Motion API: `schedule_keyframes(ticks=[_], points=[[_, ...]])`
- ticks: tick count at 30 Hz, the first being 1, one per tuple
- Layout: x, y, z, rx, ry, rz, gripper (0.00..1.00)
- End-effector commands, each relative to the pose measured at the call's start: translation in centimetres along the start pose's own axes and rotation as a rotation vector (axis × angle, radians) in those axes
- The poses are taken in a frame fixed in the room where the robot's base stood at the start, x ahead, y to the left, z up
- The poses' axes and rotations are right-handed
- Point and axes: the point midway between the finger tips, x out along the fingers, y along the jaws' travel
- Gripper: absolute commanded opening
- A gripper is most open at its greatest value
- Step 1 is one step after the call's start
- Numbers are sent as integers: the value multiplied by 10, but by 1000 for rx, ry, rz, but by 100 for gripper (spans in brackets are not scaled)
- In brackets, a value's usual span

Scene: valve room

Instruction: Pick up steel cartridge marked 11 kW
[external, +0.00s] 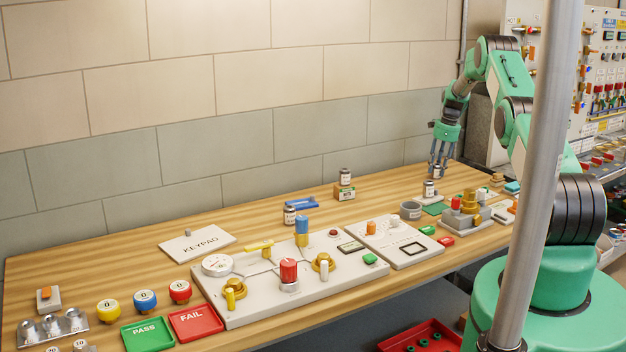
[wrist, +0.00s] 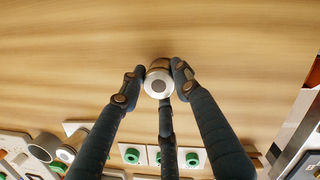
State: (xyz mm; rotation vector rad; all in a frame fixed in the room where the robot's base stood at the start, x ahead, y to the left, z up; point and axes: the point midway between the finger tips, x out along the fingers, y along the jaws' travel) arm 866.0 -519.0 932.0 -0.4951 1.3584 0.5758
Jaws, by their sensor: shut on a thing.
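My gripper (external: 438,165) is over the back right part of the wooden bench, pointing down. Its dark fingers are closed around a small steel cartridge (external: 437,172). In the wrist view the cartridge's round top (wrist: 159,86) sits between the fingertips (wrist: 158,73). Its label is too small to read and partly hidden by the fingers. I cannot tell whether it touches the bench or hangs just above it. Similar cartridges stand elsewhere: one (external: 429,189) just in front of my gripper, one (external: 345,176) on a small block, and one (external: 289,215) near the blue tray.
A grey fixture with a brass part (external: 469,203) stands to the right. A valve panel (external: 330,285) fills the bench's middle. The bench's back strip is mostly clear.

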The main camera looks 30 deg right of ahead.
Motion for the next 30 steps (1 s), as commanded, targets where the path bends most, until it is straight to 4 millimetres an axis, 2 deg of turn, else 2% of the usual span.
schedule_keyframes(ticks=[11,16,23,30], points=[[-18,-1,3,0,0,-1,0],[-38,-1,6,0,-1,-3,0],[-40,18,0,0,0,-1,0],[-44,47,-10,1,0,0,0]])
